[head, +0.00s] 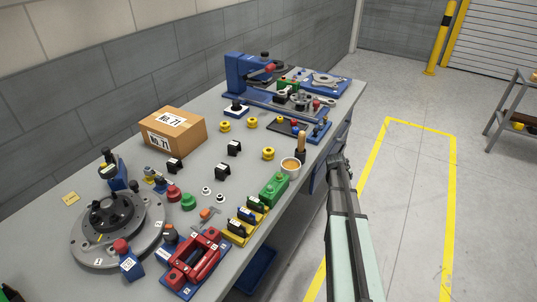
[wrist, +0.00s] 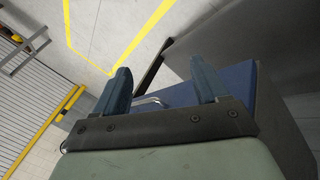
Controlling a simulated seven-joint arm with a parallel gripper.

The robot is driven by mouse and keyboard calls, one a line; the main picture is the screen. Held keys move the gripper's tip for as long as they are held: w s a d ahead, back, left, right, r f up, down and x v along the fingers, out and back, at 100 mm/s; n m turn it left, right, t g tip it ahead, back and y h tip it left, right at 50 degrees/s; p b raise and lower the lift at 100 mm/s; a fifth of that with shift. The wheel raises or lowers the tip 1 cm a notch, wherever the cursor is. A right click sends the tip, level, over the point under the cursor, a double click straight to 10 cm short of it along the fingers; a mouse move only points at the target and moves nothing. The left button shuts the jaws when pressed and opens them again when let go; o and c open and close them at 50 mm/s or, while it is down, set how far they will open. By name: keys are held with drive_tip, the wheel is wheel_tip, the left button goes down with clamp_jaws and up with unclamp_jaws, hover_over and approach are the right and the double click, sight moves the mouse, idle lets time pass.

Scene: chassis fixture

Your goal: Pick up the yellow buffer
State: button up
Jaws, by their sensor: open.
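Three small round yellow pieces that look like buffers stand on the grey workbench: one (head: 225,126) and another (head: 252,122) side by side behind the middle, and a third (head: 268,154) nearer the bench's right edge. I cannot tell which one the task means. My gripper (head: 338,161) is off the right side of the bench, apart from all three. In the wrist view my gripper (wrist: 160,66) has its two blue fingers spread apart with nothing between them. No yellow buffer shows in the wrist view.
A green block (head: 274,188), a cardboard box (head: 174,132), a round grey fixture (head: 118,228) and a blue press (head: 250,75) occupy the bench. A blue drawer unit (wrist: 235,80) lies beyond my fingers.

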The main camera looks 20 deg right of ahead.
drive_tip(key=w+d+r+t+h, duration=0.15)
drive_tip(key=w+d+r, duration=0.25)
drive_tip(key=d+r, duration=0.7)
wheel_tip(320, 180, up, 17)
drive_tip(key=w+h, duration=0.1)
drive_tip(key=w, duration=0.1)
drive_tip(key=s+a+r+g+y, duration=0.1)
drive_tip(key=s+a+r+y, duration=0.2)
drive_tip(key=a, duration=1.1)
drive_tip(key=s+a+r+y, duration=0.2)
drive_tip(key=s+a+r, duration=0.15)
drive_tip(key=a, duration=1.15)
drive_tip(key=s+a+r+g+y, duration=0.1)
drive_tip(key=s+a+r+y, duration=0.15)
drive_tip(key=a, duration=1.15)
approach(269, 148)
drive_tip(key=f, duration=0.3)
drive_tip(key=shift+s+a, duration=0.3)
drive_tip(key=shift+x, duration=2.75)
drive_tip(key=shift+w+d, duration=0.1)
